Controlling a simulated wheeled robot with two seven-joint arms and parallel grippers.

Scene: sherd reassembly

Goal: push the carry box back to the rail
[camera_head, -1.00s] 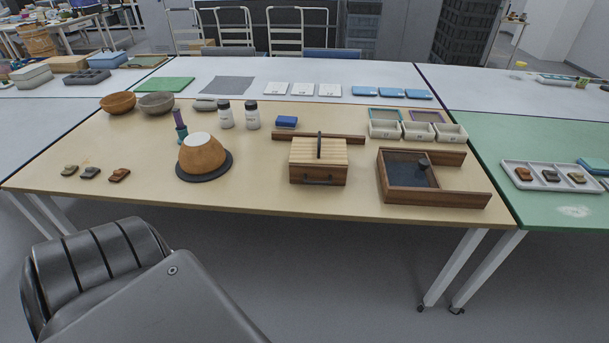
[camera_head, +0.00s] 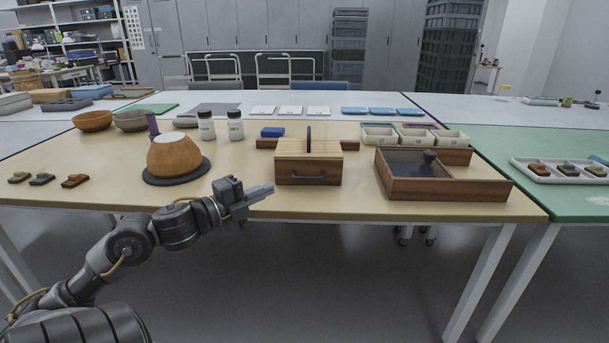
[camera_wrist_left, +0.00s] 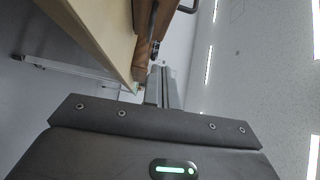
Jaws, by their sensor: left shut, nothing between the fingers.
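The carry box (camera_head: 308,172) is a wooden box with a slatted pale lid, an upright dark handle on top and a dark pull on its front. It stands near the table's front edge. The rail (camera_head: 265,143), a low brown strip, lies behind it; the box hides part of it, and a gap seems to show between them. My left gripper (camera_head: 270,189) is shut and empty, at the front edge, just left of the box's lower front corner; contact cannot be told. In the left wrist view the gripper (camera_wrist_left: 163,75) points toward brown wood. My right gripper is not shown.
A brown bowl on a dark round mat (camera_head: 205,172) is left of the box. A wooden tray with a dark panel (camera_head: 470,191) stands to the right. White jars (camera_head: 236,126) stand behind left.

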